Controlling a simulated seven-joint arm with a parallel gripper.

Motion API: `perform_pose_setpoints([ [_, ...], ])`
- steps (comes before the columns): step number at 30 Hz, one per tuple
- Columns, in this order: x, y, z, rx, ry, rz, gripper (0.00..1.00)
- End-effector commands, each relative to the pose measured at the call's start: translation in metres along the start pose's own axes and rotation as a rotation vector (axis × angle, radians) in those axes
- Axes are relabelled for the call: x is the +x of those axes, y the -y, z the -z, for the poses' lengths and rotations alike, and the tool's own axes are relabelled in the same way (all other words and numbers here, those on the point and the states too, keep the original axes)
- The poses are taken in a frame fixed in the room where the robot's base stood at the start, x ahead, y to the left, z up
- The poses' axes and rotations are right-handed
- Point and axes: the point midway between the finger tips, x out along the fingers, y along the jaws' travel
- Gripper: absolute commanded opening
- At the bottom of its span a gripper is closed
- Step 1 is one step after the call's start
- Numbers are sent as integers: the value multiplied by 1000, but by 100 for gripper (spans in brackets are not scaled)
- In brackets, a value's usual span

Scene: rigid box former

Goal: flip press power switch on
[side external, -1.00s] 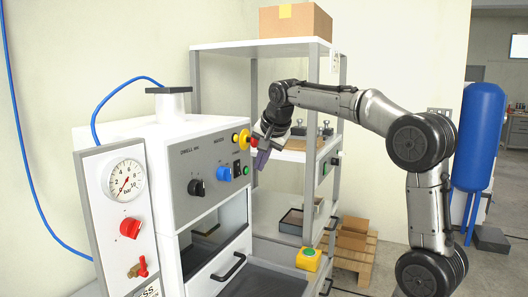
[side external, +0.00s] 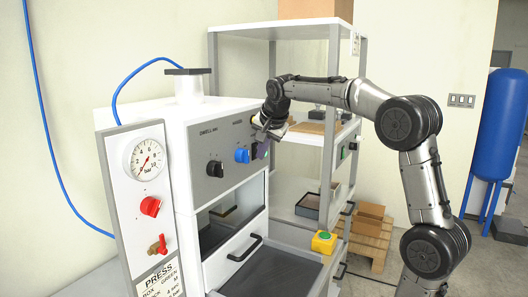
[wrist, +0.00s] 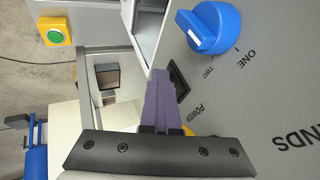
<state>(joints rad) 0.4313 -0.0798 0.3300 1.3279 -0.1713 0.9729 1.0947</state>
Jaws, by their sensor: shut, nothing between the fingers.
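The press power switch is a black rocker in a dark frame (wrist: 181,82) beside the POWER label on the grey panel (wrist: 255,90). The purple fingers partly cover it in the wrist view. My gripper (wrist: 162,72) is shut and empty, with its fingertips right at the switch's edge. In the side view my gripper (side external: 259,152) is at the right part of the press panel, just right of the blue knob, and hides most of the switch. I cannot tell whether the fingertips touch the rocker or which way it is set.
A blue selector knob (wrist: 208,28) sits close to the switch. A yellow part (wrist: 187,130) shows behind my fingers. A black knob (side external: 215,168) is further left on the panel. A yellow box with a green button (side external: 324,242) stands lower right. A shelf rack (side external: 328,130) stands behind.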

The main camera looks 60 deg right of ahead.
Motion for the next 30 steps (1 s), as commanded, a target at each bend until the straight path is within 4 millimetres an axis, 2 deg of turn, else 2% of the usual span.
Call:
perform_pose_setpoints([
  [8, 1, 0, 0, 0, 2, 0, 0],
  [21, -14, 8, 7, 0, -2, 6, 0],
  [30, -16, 9, 8, 1, -5, 13, 0],
])
